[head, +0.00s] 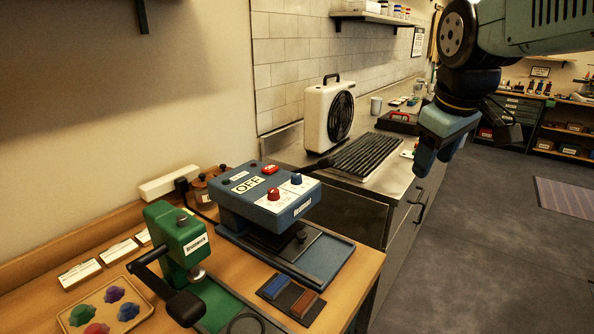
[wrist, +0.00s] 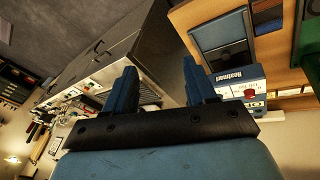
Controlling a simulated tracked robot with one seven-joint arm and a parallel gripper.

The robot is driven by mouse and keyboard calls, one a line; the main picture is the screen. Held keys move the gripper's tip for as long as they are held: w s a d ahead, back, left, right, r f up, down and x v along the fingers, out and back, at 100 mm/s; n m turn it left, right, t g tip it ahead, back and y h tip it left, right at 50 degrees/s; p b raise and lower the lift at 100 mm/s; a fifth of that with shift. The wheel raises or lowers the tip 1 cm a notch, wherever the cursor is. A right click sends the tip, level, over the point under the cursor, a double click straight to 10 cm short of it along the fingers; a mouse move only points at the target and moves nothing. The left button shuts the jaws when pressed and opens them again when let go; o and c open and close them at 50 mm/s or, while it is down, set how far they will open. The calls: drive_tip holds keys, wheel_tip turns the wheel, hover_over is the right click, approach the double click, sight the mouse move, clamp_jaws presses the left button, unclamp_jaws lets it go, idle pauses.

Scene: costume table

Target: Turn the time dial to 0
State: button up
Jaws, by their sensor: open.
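In the wrist view the machine's front (wrist: 238,78) and the red knob (wrist: 250,93) show to the right of the fingers. My gripper (head: 436,158) is open and empty, up and to the right of the machine, well apart from it; its fingers also show in the wrist view (wrist: 161,88).
A green press (head: 178,240) with a black lever stands left of the blue machine. A small rack with blue and brown pads (head: 290,296) lies in front. A white fan unit (head: 328,115) and black ribbed mat (head: 368,155) are on the counter behind.

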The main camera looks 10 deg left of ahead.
drive_tip(key=w+a+r+n+g, duration=0.2)
drive_tip(key=w+a+n, duration=0.8)
drive_tip(key=a, duration=0.2)
drive_tip(key=n+g, duration=0.2)
drive_tip(key=n, duration=0.9)
hover_over(296, 175)
drive_tip(key=f, duration=0.1)
wheel_tip(296, 175, down, 14)
drive_tip(key=shift+w+d, duration=0.1)
drive_tip(key=shift+c, duration=0.3)
drive_tip(key=c, duration=0.9)
drive_tip(key=shift+a+r, duration=0.1)
drive_tip(key=shift+a, duration=0.25)
clamp_jaws()
drive_tip(key=shift+d, duration=0.2)
